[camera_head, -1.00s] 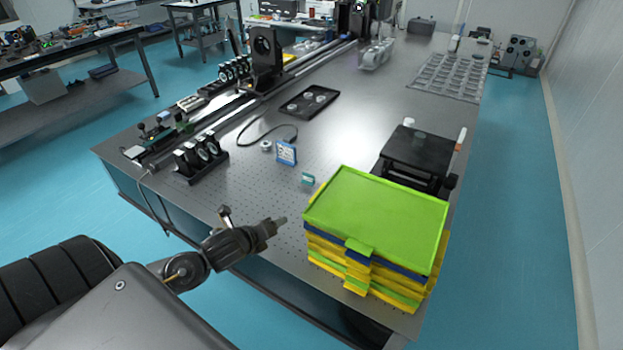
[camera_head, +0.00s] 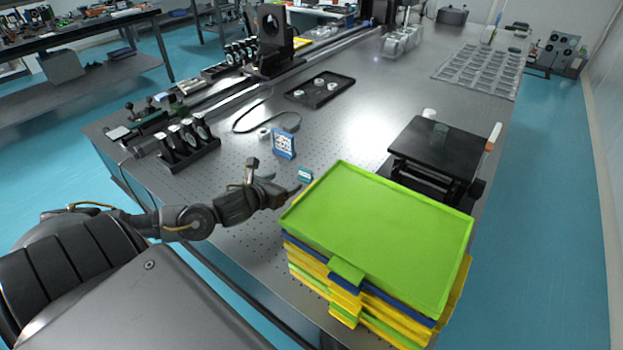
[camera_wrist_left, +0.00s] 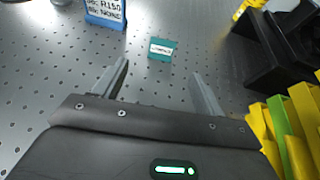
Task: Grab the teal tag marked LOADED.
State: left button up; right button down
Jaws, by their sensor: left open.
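In the left wrist view the teal tag (camera_wrist_left: 161,49) shows a white label whose print is too small to read surely. My left gripper (camera_head: 284,190) is open and empty, close to the tag on its near side. In the left wrist view the two fingers of the left gripper (camera_wrist_left: 165,80) are spread, and the tag lies beyond their tips, roughly between them. My right gripper is not in view.
A stack of green, blue and yellow trays (camera_head: 380,235) stands right of the tag. A blue-framed sign (camera_head: 284,144) stands behind and left of it. A black lift platform (camera_head: 432,148) is behind the trays. Mounted optics (camera_head: 187,142) stand at the left.

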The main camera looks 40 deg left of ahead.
aim_at(305, 174)
pick_arm(q)
jog(key=shift+w+f, duration=0.25)
jog(key=shift+f, duration=0.05)
jog(key=shift+w+a+r, duration=0.1)
jog(key=shift+w, duration=0.15)
jog(key=x, duration=0.3)
jog(key=p+x, duration=0.1)
jog(key=x, duration=0.1)
jog(key=shift+d, duration=0.2)
jog(key=shift+f+p+x, duration=0.15)
jog(key=shift+p+x, duration=0.2)
jog(key=shift+x, duration=1)
jog(key=shift+f+p+x, duration=0.2)
jog(key=shift+p+x, duration=0.1)
jog(key=shift+x, duration=1)
jog(key=shift+s, duration=0.1)
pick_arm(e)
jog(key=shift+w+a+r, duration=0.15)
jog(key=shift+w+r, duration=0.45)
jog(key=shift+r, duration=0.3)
pick_arm(q)
jog(key=shift+c, duration=0.4)
jog(key=c, duration=1)
